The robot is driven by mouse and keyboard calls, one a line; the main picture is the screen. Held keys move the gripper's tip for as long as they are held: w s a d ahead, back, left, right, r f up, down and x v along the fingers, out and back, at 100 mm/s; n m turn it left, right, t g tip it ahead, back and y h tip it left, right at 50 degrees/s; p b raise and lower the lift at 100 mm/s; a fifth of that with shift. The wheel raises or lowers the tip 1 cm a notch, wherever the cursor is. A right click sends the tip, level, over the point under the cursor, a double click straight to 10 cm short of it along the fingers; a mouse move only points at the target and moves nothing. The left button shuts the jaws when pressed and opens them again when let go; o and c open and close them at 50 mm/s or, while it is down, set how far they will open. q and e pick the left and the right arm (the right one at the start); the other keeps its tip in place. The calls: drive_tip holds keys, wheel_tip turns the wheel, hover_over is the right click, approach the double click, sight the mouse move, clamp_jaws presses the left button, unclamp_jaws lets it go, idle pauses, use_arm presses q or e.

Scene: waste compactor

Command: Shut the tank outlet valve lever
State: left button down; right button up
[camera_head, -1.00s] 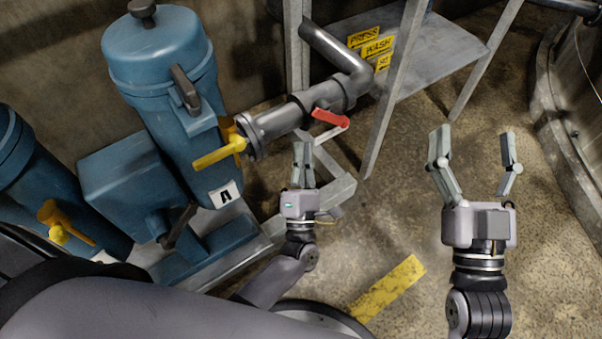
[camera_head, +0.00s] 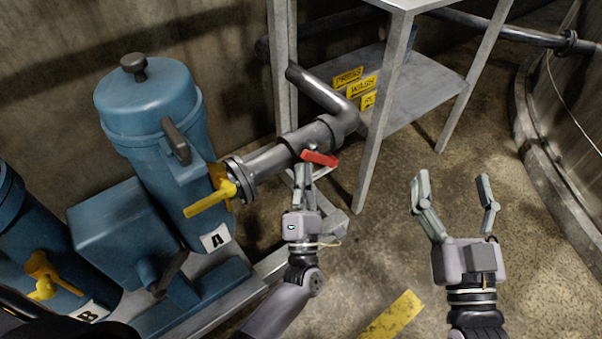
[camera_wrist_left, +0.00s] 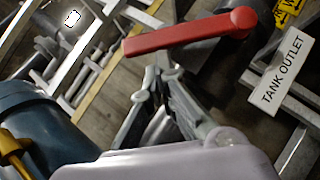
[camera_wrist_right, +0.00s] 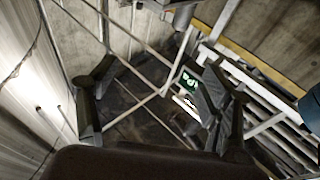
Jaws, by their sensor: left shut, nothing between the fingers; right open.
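The red valve lever (camera_head: 320,158) sits on the grey pipe (camera_head: 285,152) in the head view. In the left wrist view the red lever (camera_wrist_left: 185,36) runs across the top, its pivot at the right, beside a white "TANK OUTLET" label (camera_wrist_left: 280,74). My left gripper (camera_head: 303,170) is shut and empty, with its fingertips just below and left of the lever. In the left wrist view its fingertips (camera_wrist_left: 160,82) are close to the lever's underside; I cannot tell whether they touch. My right gripper (camera_head: 455,178) is open and empty, away to the right.
Blue tank A (camera_head: 155,130) with a yellow handle (camera_head: 210,203) stands left of the pipe. Another blue unit marked B (camera_head: 40,240) is further left. A metal stand (camera_head: 415,90) with yellow labels is behind. Floor at the right is clear; a curved wall (camera_head: 575,130) bounds it.

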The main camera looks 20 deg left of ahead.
wheel_tip(320, 180, down, 8)
drive_tip(key=d+g+h+p, duration=0.1)
drive_tip(key=g+h+p, duration=0.1)
drive_tip(key=g, duration=0.3)
use_arm(q)
drive_tip(key=r+m+h+p, duration=0.1)
drive_tip(key=m+h+p, duration=0.1)
drive_tip(key=p, duration=0.1)
drive_tip(key=w+r+m+g+p, duration=0.1)
drive_tip(key=shift+d+r+h+p, duration=0.3)
drive_tip(key=shift+d+h+p, duration=0.05)
drive_tip(key=shift+h, duration=0.05)
use_arm(e)
drive_tip(key=s+d+f+g+h, duration=0.1)
drive_tip(key=s+d+f+g, duration=0.2)
drive_tip(key=s+f+g, duration=0.3)
drive_tip(key=s+d+f+g+h, duration=0.2)
drive_tip(key=s+f+g, duration=0.4)
drive_tip(key=s, duration=0.4)
drive_tip(key=shift+s+d+f+m, duration=0.25)
drive_tip(key=shift+d+f+m, duration=0.15)
drive_tip(key=shift+d, duration=0.3)
use_arm(q)
drive_tip(key=shift+f, duration=0.1)
